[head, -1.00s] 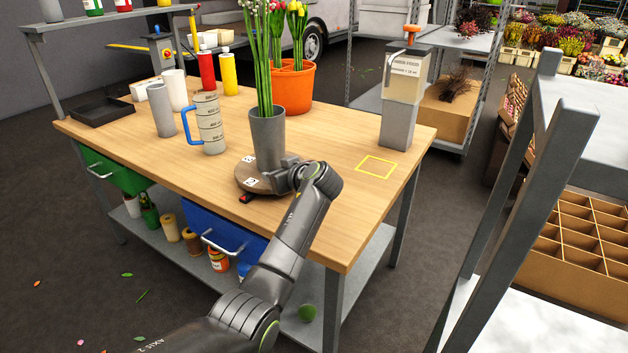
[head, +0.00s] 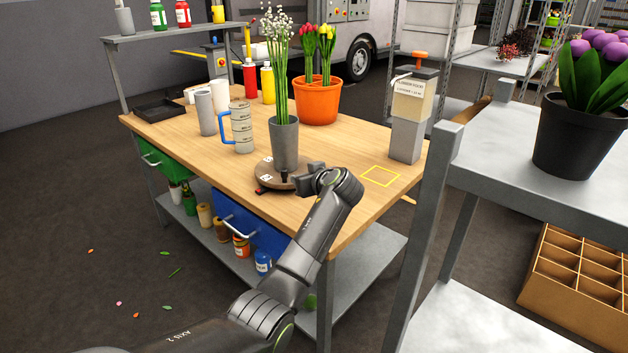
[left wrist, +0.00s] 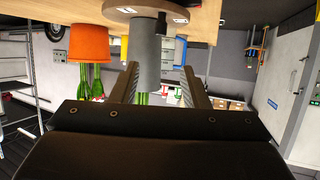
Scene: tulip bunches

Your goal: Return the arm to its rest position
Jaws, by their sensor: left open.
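A grey cylindrical vase (head: 285,147) with green stems and small white flowers stands upright on a round brown turntable (head: 262,173) on the workbench. My left gripper (head: 300,181) is low beside the vase, on its right front side in the head view. In the left wrist view, which is upside down, my left gripper (left wrist: 159,70) has its two fingers apart. The vase (left wrist: 147,62) shows in the gap between them, nearer the left finger; I cannot tell whether they touch. My right gripper is in neither view.
The wooden workbench (head: 225,165) holds a measuring jug (head: 242,130), an orange pot of tulips (head: 317,103) and a dispenser (head: 406,125). A yellow square outline (head: 380,176) marks bare tabletop. A metal shelf (head: 490,150) with a black pot (head: 580,138) stands at the right.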

